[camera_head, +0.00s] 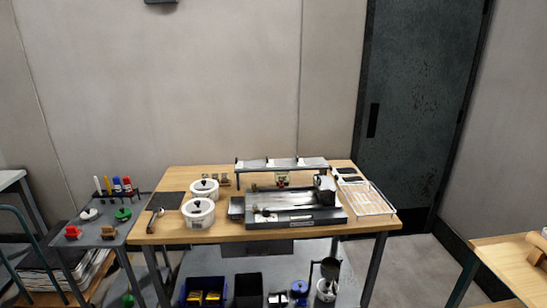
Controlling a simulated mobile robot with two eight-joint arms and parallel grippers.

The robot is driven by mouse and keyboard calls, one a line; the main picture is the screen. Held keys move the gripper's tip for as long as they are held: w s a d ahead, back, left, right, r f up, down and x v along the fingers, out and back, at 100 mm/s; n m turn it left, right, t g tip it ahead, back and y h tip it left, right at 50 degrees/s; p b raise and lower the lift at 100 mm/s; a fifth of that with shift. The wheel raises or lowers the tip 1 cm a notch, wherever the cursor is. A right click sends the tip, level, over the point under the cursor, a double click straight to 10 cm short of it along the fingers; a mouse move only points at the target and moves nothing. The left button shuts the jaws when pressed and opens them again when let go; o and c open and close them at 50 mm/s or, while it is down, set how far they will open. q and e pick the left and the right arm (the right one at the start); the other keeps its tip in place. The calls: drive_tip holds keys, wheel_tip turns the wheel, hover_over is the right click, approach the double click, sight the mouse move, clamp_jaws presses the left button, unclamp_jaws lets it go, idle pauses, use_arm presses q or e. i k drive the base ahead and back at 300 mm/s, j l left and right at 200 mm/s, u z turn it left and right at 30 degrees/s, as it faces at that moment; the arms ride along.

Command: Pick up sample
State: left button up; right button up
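Neither of my grippers shows in the head view. I cannot tell which thing is the sample. A wooden-topped table (160,232) stands ahead against the wall. On it, a grey roll machine (300,217) with light rollers (282,199) sits at the middle right.
A wire tray (376,205) lies at the table's right. A dark mat (166,200) and a scoop-like tool (154,219) lie at its left. A grey side table (90,237) holds red and green items. Bins stand on the lower shelf. Another wooden table (500,262) is at right.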

sight(250, 164)
drive_tip(key=i+l, duration=0.15)
drive_tip(key=i, duration=0.3)
drive_tip(key=i+l, duration=0.15)
drive_tip(key=i, duration=0.35)
drive_tip(key=i+l, duration=0.1)
drive_tip(key=i, duration=0.35)
drive_tip(key=i+l, duration=0.15)
drive_tip(key=i, duration=0.35)
